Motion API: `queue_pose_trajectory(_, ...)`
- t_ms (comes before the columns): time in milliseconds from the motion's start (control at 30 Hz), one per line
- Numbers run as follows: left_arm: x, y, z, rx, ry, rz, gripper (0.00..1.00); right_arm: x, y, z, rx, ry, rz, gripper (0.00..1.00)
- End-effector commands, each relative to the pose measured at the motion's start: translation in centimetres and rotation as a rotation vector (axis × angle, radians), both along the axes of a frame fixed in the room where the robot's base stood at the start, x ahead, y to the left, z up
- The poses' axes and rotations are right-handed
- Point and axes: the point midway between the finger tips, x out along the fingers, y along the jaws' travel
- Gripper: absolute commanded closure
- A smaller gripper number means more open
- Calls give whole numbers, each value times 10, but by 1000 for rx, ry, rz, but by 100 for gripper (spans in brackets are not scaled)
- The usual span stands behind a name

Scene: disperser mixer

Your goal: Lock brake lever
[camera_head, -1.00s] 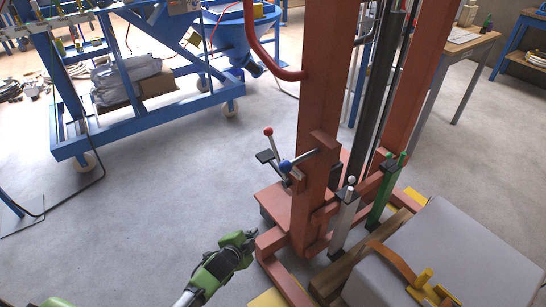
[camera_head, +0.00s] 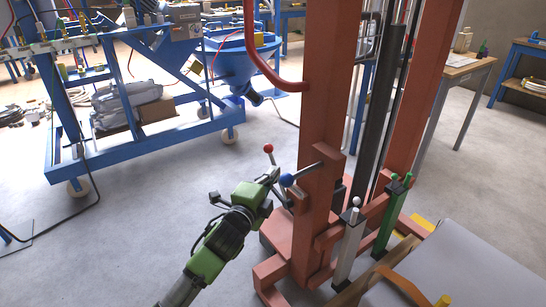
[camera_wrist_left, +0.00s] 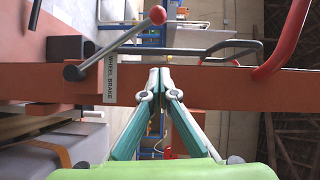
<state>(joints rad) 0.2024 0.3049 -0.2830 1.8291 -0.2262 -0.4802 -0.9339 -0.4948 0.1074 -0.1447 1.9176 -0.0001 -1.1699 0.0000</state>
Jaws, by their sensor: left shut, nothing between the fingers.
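The brake lever, a metal rod with a red ball (camera_head: 268,148), sticks out from the side of the red lift post. In the left wrist view the red-balled lever (camera_wrist_left: 117,42) crosses at the upper left, beside a "WHEEL BRAKE" label (camera_wrist_left: 110,78). My right gripper is out of view.
The red lift post (camera_head: 326,110) rises right of the gripper, with a curved red handle (camera_head: 262,55) above. White-topped (camera_head: 349,240) and green (camera_head: 391,215) levers stand further right. A blue wheeled frame (camera_head: 150,140) is at the left. Grey floor lies between.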

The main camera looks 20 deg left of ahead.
Motion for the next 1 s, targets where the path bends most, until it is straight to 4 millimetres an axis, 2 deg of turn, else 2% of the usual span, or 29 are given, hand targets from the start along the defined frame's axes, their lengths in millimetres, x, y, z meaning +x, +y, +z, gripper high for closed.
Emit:
queue_pose_trajectory(300, 66, -7, -4, 0, -2, 0, 100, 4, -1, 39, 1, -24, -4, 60)
queue_pose_trajectory(433, 89, -8, -5, 0, -1, 1, 100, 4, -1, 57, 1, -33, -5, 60)
queue_pose_trajectory(500, 90, 7, -7, 4, 0, 2, 100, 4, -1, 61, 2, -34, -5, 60)
queue_pose_trajectory(633, 95, 21, -8, 2, 0, 1, 100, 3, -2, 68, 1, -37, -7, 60)
queue_pose_trajectory(1000, 97, 29, -8, 0, 0, -1, 100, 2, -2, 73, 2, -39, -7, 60)
